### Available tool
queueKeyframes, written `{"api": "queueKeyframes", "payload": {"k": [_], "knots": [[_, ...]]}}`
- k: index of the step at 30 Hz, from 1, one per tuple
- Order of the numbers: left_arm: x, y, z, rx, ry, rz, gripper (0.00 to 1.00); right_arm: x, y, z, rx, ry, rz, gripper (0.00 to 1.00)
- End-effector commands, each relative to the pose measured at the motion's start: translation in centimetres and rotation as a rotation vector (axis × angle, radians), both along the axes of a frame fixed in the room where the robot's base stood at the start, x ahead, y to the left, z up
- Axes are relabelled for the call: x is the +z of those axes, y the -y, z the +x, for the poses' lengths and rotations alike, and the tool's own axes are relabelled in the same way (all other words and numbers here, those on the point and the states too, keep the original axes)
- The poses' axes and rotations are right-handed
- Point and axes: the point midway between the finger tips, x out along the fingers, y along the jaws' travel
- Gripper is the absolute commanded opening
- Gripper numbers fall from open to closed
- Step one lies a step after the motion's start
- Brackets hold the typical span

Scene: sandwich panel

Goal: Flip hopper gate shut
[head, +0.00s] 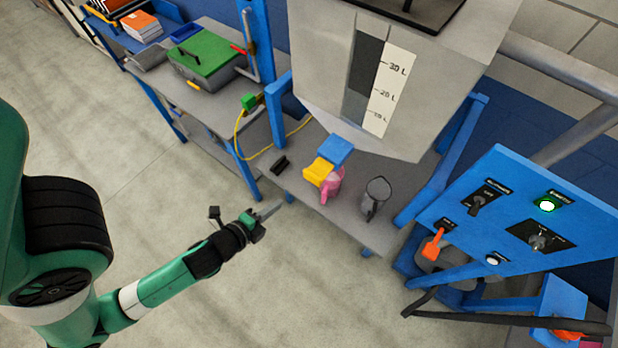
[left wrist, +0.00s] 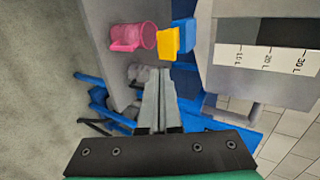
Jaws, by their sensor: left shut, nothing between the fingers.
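The grey hopper (head: 330,60) with a litre scale stands at the top middle of the head view. Below it are a blue block-like part (head: 336,149) and a yellow flap-like part (head: 318,172), which look like its outlet and gate. The yellow part (left wrist: 168,42) also shows in the left wrist view, beside the blue part (left wrist: 183,34). A pink jug (head: 332,188) stands under the yellow part. My left gripper (head: 272,208) is shut and empty, apart from the yellow part, lower and to its left in the head view. My right gripper is not in view.
A dark grey jug (head: 376,196) and a small black object (head: 280,164) are on the grey bench. A blue control panel (head: 510,215) with switches and a green lamp stands at the right. A green-lidded case (head: 208,55) lies on the back table. The floor at left is clear.

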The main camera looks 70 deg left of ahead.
Motion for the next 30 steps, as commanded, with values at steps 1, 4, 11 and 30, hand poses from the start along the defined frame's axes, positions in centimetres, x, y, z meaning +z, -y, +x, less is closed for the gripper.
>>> {"api": "queueKeyframes", "payload": {"k": [1, 4, 11, 30], "knots": [[0.2, -0.1, 0.1, 0.002, 0.003, 0.001, 0.0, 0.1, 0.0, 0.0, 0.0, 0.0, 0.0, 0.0], [0.1, -0.1, 0.2, 0.001, 0.005, 0.0, 0.0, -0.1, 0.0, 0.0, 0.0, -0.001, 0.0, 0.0], [-0.1, -0.2, 0.5, 0.001, 0.006, 0.0, 0.0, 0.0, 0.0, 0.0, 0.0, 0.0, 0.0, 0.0], [-4.7, -5.7, 9.4, 0.001, 0.008, 0.002, 0.0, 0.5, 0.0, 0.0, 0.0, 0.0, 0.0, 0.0]]}}
